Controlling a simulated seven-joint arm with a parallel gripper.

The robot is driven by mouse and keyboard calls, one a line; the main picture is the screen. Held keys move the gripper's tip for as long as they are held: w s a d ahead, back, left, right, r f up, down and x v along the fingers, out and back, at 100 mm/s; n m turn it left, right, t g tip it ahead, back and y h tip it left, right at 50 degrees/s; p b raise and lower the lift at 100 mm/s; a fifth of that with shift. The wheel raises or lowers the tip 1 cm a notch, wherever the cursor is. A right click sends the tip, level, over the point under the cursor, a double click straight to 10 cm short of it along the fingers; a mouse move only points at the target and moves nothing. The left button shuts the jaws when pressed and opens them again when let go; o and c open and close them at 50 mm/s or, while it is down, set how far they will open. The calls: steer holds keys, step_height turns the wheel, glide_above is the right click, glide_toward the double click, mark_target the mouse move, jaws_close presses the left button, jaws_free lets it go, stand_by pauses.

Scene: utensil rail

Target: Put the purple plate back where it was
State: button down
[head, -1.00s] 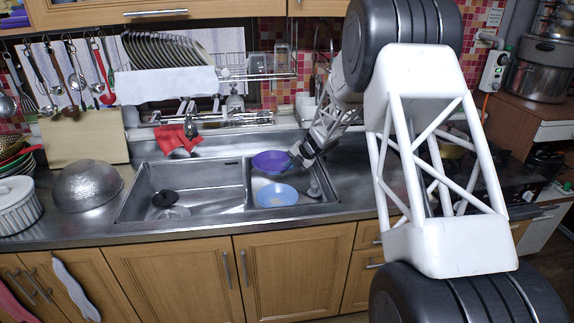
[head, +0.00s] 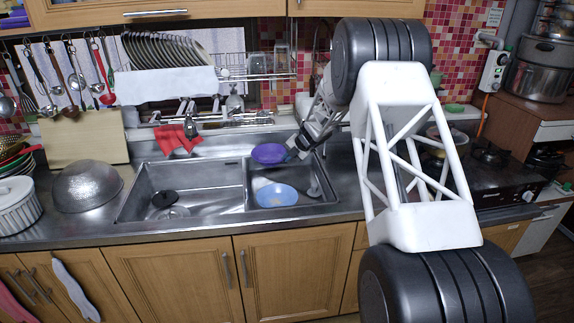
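The purple plate (head: 268,153) is at the back of the sink's right compartment, seen at a slant and clear of the blue bowl. My gripper (head: 290,150) is at the plate's right edge and appears shut on its rim; the fingertips are small and partly hidden. The light blue bowl (head: 277,195) sits in the right compartment, in front of and below the plate. A whitish dish (head: 261,183) shows partly behind the bowl.
The sink's left basin (head: 205,185) holds only a dark drain piece (head: 165,199). A metal colander (head: 88,187) stands left of the sink. Above are a wire rack with plates (head: 165,48), a faucet bar (head: 212,120) and a red cloth (head: 178,139).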

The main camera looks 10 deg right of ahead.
steer(key=shift+f, duration=1.7)
steer(key=shift+f, duration=0.65)
steer(key=c, duration=1.3)
jaws_free()
steer(key=shift+c, duration=0.2)
steer(key=shift+r, duration=0.15)
steer(key=shift+r, duration=0.45)
steer(key=v, duration=1.2)
